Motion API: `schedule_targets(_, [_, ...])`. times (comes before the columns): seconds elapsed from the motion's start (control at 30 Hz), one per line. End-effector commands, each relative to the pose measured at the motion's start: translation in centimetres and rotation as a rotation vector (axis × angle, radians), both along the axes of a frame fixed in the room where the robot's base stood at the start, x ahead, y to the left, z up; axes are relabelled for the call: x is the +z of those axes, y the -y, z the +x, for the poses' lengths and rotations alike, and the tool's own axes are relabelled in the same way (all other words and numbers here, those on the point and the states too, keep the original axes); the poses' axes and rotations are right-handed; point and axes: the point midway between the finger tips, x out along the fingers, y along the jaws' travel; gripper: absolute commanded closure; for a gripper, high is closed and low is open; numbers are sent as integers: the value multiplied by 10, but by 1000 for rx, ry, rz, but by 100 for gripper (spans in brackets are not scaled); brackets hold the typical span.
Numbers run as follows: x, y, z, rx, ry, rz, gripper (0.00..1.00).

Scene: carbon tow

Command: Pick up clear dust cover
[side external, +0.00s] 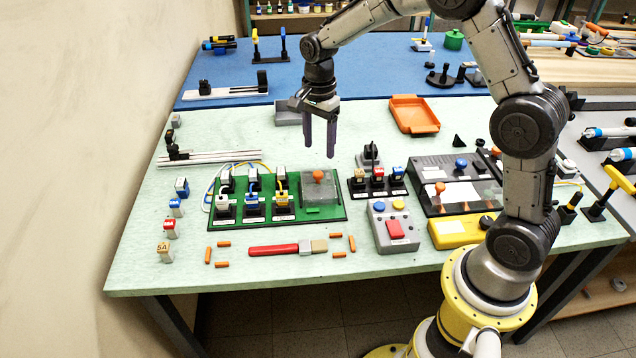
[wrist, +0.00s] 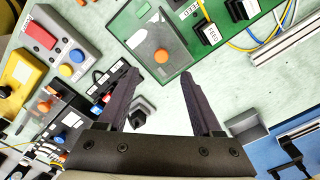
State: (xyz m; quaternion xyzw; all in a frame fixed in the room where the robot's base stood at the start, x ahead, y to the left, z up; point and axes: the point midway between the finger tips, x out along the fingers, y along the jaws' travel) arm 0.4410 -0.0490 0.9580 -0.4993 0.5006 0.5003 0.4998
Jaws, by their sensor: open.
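The clear dust cover (side external: 310,195) is a see-through grey box with an orange knob on top. It stands at the right end of a green board (side external: 233,219) on the pale green table. In the wrist view the cover (wrist: 150,35) shows at the top centre, with its orange knob just beyond the line between my fingertips. My gripper (side external: 320,148) is open and empty, pointing down, above and behind the cover in the side view. In the wrist view my gripper (wrist: 160,76) has its two dark fingers spread apart, not touching the cover.
A red-handled brush (side external: 285,248) lies in front.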

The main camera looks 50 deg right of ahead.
Motion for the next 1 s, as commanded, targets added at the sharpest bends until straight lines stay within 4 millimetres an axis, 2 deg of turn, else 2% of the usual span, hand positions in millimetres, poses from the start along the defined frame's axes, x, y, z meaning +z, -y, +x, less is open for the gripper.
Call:
schedule_targets(0.1, [-18,0,0,0,-2,0,33])
schedule_targets(0.37, [-36,-1,0,1,0,0,33])
schedule_targets(0.63, [-73,-2,2,1,-1,0,33])
schedule_targets(0.97, [-81,-1,2,1,2,0,33])
schedule_targets(1.0, [-80,-1,2,1,2,0,37])
